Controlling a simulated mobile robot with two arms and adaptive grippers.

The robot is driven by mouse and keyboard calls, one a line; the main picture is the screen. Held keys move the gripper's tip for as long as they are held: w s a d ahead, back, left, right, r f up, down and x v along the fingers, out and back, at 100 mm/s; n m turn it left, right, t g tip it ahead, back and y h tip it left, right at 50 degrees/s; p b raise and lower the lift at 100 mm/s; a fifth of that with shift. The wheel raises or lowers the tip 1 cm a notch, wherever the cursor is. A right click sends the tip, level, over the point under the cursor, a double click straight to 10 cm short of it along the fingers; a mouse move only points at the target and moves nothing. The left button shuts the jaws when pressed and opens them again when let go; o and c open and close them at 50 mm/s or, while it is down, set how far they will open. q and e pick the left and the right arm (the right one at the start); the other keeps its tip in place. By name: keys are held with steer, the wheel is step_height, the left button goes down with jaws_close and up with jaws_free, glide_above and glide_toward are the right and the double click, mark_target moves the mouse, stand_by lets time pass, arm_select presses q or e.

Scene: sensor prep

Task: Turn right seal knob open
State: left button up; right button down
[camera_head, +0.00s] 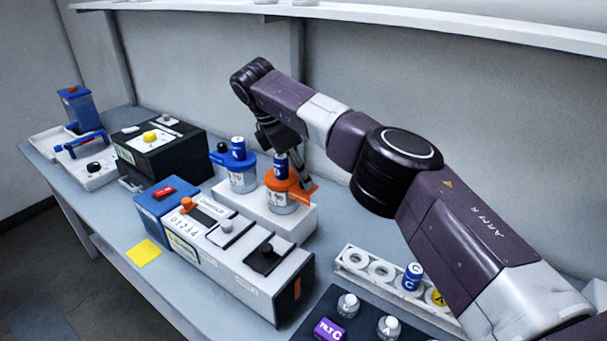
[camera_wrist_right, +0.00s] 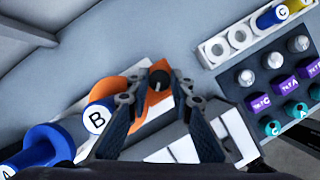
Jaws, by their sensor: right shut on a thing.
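The right seal station has an orange collar (camera_head: 279,184) on a clear jar, with a blue cylinder (camera_head: 281,164) standing in it. In the right wrist view, that cylinder (camera_wrist_right: 97,117) is marked B. A dark round knob (camera_wrist_right: 158,78) sits on the orange collar's projecting arm (camera_wrist_right: 138,107). My right gripper (camera_head: 301,181) reaches down behind the orange collar. The knob is largely hidden in the head view. My left gripper is out of view.
A matching blue-collared station (camera_head: 240,181) stands close left on the same white base (camera_head: 304,224). A grey counter device (camera_head: 235,252) stands in front. A white rack (camera_head: 350,262) and a dark tray with vials (camera_head: 347,305) lie to the right. A yellow note (camera_head: 144,253) lies front left.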

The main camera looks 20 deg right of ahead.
steer(key=shift+w+r, duration=0.1)
stand_by(0.3)
steer(key=c, duration=1.7)
jaws_free()
steer(key=shift+v, duration=3.75)
